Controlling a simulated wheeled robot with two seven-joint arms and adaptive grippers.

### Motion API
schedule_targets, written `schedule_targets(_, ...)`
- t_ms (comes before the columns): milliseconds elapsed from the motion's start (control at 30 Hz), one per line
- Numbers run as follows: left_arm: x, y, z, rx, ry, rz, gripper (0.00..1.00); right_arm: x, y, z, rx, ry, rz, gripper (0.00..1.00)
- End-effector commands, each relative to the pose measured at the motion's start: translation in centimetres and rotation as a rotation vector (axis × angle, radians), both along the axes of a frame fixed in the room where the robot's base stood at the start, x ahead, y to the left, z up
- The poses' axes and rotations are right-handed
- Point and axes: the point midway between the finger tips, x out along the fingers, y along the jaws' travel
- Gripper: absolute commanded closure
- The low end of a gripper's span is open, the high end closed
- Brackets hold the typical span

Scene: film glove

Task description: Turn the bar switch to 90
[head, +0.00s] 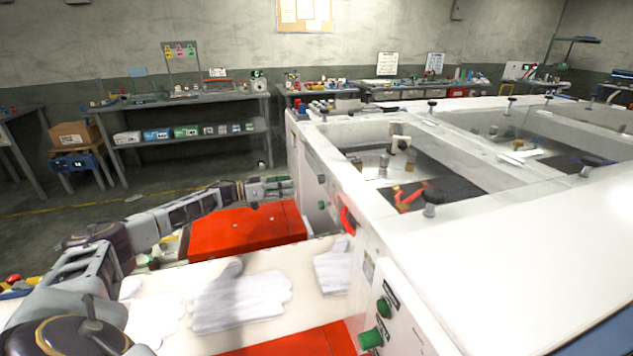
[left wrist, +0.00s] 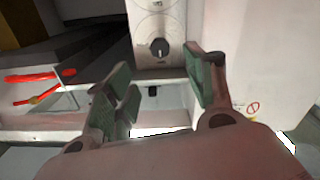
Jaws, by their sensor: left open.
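The bar switch (left wrist: 159,48) is a small black knob on a pale round-ended panel (left wrist: 160,22) in the left wrist view. Its bar looks roughly upright; the scale marks are too small to read. My left gripper (left wrist: 160,84) is open and empty, its green-padded fingers on either side below the switch and apart from it. In the head view the left gripper (head: 288,187) reaches toward the side of the white machine (head: 470,285), above a red box. I cannot make out the bar switch in the head view. My right gripper is not in view.
Green buttons (head: 384,307) and a red handle (head: 347,220) are on the machine's near side. A red box (head: 247,231) lies below my left forearm. White gloves (head: 240,298) lie on the pale surface in front. Shelves (head: 187,99) stand at the back wall.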

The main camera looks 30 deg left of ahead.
Motion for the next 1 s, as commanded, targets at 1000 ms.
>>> schedule_targets(1000,8.0,-7.2,0.0,0.0,-0.002,-0.001,0.46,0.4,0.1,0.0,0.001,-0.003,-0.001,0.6)
